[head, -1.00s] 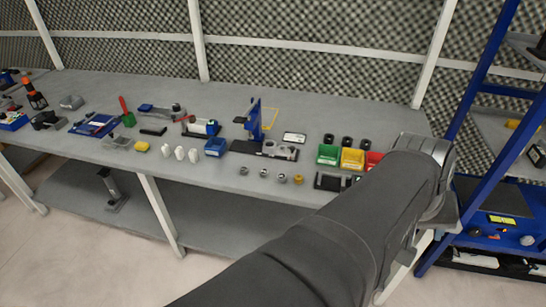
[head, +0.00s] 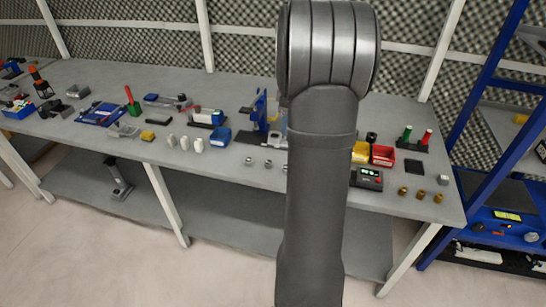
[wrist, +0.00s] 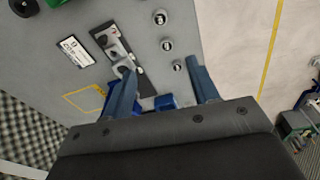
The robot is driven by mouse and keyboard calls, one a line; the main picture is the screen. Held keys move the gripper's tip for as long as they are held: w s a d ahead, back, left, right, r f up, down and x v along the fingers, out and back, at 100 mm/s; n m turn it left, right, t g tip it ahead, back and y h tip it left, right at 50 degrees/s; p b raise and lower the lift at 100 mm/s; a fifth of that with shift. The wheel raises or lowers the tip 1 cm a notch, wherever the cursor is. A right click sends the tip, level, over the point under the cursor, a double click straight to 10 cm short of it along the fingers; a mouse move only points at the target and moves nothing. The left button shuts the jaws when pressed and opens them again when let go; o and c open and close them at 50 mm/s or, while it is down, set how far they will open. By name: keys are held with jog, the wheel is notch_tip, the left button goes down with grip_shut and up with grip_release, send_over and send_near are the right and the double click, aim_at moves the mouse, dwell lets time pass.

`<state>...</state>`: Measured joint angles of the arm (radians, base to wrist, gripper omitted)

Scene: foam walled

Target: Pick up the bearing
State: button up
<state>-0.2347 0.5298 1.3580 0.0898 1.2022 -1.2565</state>
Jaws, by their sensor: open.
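Small silver ring-shaped parts, which look like bearings, stand in a row near the bench's front edge. In the wrist view three show: one at the top (wrist: 160,17), a middle one (wrist: 167,44) and one nearest my gripper (wrist: 177,66). Two similar silver rings show in the head view, a left one (head: 249,161) and a right one (head: 268,163). I cannot tell which one is the task's bearing. My gripper (wrist: 158,65) is open and empty above the bench, with the nearest ring showing by its right finger. In the head view my arm hides the gripper.
A blue press (head: 259,112) stands behind the rings, close to my arm. A blue bin (head: 219,137) is to the left. Yellow and red bins (head: 383,155), a meter (head: 368,179) and brass parts (head: 420,194) lie to the right. A white label card (wrist: 75,51) lies flat nearby.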

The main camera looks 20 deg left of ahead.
jog(key=n, duration=0.1)
send_near(269, 162)
notch_tip(269, 162, down, 3)
jog(key=shift+s+a+r, duration=0.15)
jog(key=shift+r, duration=0.1)
jog(key=shift+w+a+f, duration=0.1)
jog(key=shift+a+f, duration=0.05)
jog(key=shift+f, duration=1.35)
jog(key=shift+w+a+f, duration=0.1)
jog(key=shift+f, duration=1.35)
jog(key=c, duration=1.1)
